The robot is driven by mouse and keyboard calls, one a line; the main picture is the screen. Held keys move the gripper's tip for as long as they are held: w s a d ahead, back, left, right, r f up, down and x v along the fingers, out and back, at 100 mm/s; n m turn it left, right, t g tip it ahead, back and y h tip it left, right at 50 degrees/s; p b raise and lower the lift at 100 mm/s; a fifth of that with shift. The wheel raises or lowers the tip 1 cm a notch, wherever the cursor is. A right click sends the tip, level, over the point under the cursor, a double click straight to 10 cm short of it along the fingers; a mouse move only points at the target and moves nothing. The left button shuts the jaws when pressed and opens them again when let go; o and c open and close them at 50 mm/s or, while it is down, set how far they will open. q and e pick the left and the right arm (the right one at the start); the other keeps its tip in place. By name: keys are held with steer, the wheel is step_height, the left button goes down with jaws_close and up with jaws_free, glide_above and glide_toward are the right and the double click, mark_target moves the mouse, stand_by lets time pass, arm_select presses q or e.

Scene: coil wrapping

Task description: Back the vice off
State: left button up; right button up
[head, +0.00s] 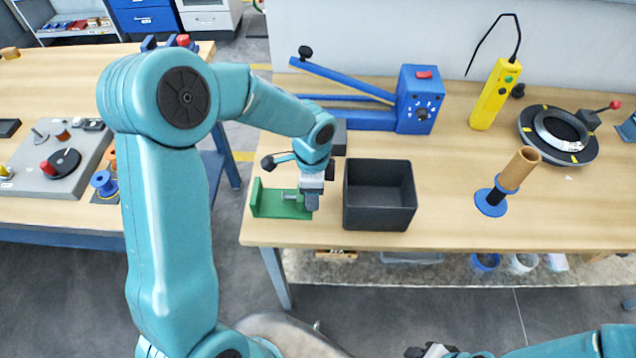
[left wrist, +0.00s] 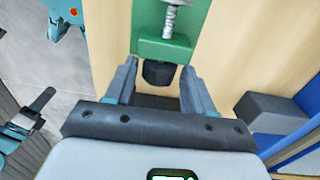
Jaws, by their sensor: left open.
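The green vice (head: 272,203) stands at the front left edge of the right-hand workbench, with a silver screw through it. In the left wrist view the vice's green end block (left wrist: 165,48) and the threaded screw (left wrist: 170,18) show at the top. A black knob (left wrist: 158,73) on the screw's near end lies between the fingertips of my left gripper (left wrist: 158,82). The fingers are apart, with a gap on each side of the knob. In the head view my left gripper (head: 312,198) is at the vice's right end and hides the knob. My right gripper (head: 432,350) shows only partly at the bottom edge.
A black open bin (head: 380,221) stands just right of the vice. Behind are a blue lever machine (head: 415,100) and a yellow handheld box (head: 495,95). A tan roll on a blue spool (head: 515,175) and a black ring fixture (head: 560,135) stand farther right.

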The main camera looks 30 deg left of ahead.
arm_select(q)
steer(key=shift+f, duration=0.1)
steer(key=g+p, duration=0.1)
steer(key=p, duration=0.2)
steer(key=r+g+h+p, duration=0.1)
steer(key=p, duration=0.2)
steer(key=shift+w+a, duration=0.15)
steer(key=shift+w, duration=0.1)
steer(key=shift+w+a+f+g+h+p, duration=0.1)
steer(key=shift+f+g+h+p, duration=0.2)
steer(key=shift+f+g+h, duration=0.25)
steer(key=shift+b, duration=0.35)
steer(key=shift+w, duration=0.1)
steer(key=shift+c, duration=0.3)
